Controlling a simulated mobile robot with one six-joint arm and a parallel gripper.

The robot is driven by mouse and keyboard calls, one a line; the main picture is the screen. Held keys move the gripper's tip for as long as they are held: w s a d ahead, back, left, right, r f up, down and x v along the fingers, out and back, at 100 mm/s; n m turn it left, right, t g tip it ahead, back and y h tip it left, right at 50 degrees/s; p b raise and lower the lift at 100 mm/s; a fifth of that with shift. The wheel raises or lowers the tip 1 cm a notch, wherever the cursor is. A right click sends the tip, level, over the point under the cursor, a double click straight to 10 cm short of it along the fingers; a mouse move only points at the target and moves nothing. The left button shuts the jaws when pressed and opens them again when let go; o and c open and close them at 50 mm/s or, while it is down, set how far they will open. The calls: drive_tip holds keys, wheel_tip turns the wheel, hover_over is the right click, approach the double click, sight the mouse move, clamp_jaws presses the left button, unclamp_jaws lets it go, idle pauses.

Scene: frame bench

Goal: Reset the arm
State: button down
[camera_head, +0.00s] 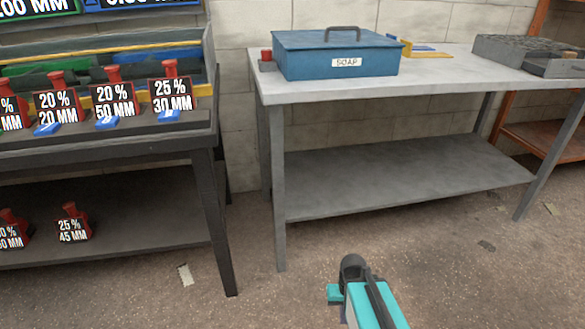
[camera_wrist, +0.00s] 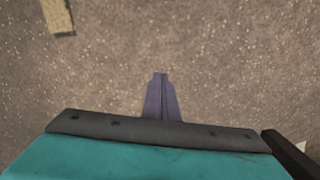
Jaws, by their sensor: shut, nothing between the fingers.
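My gripper (camera_wrist: 160,78) shows in the wrist view as two purple-grey fingers close together. It is shut and empty, and it points out over bare brown floor. In the head view my teal and dark arm rises at the bottom, right of centre, in front of the benches. The fingers cannot be made out in the head view. My gripper touches nothing that I can see.
A dark bench (camera_head: 150,140) at left carries several red-and-black labelled blocks. An orange shelf (camera_head: 560,140) is at right. The floor (camera_head: 250,300) around the arm is mostly clear, with small scraps.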

drive_tip(key=s+r+g+p, duration=0.4)
drive_tip(key=s+r+p, duration=1.7)
drive_tip(key=p, duration=1.4)
drive_tip(key=shift+s+r, duration=0.15)
drive_tip(key=shift+r, duration=0.55)
